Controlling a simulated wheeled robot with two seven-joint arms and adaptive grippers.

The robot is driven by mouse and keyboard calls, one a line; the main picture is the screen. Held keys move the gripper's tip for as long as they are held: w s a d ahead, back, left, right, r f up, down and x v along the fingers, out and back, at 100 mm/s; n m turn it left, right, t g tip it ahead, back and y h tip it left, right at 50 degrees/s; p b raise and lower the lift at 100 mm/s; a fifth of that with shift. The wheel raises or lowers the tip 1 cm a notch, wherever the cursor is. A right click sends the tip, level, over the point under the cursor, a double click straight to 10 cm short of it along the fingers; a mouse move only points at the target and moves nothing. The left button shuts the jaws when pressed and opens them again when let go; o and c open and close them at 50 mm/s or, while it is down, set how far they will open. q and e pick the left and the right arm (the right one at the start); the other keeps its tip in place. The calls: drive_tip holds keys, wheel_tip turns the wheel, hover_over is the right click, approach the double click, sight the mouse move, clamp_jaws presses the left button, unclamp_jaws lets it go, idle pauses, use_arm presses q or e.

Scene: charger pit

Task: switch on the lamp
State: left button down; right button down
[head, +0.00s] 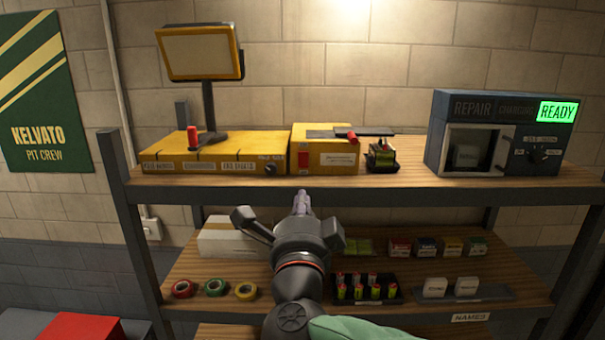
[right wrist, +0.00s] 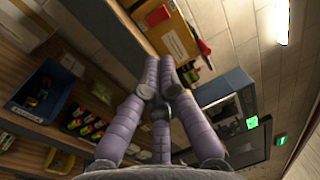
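The lamp (head: 200,52) is a yellow-framed panel on a dark post at the upper left; its face is a dull tan and shows no glow. Its post stands on a long yellow base (head: 225,147) on the top shelf. The base carries a red lever or button (head: 193,136) and a dark knob (head: 270,168) at its front right. My right gripper (head: 302,198) is in front of the shelf, below and right of the knob and apart from it. In the right wrist view its fingers (right wrist: 160,68) come together with nothing between them. My left gripper is not in view.
Right of the base stand a yellow box (head: 325,155) with a red part, a small device (head: 382,157) and a blue-grey repair cabinet (head: 500,135) with a green READY sign. The lower shelf (head: 425,292) holds tape rolls, cells and small boxes. Air before the top shelf is free.

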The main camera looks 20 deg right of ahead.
sight(303, 158)
drive_tip(key=p+x, duration=0.3)
drive_tip(key=x, duration=1.1)
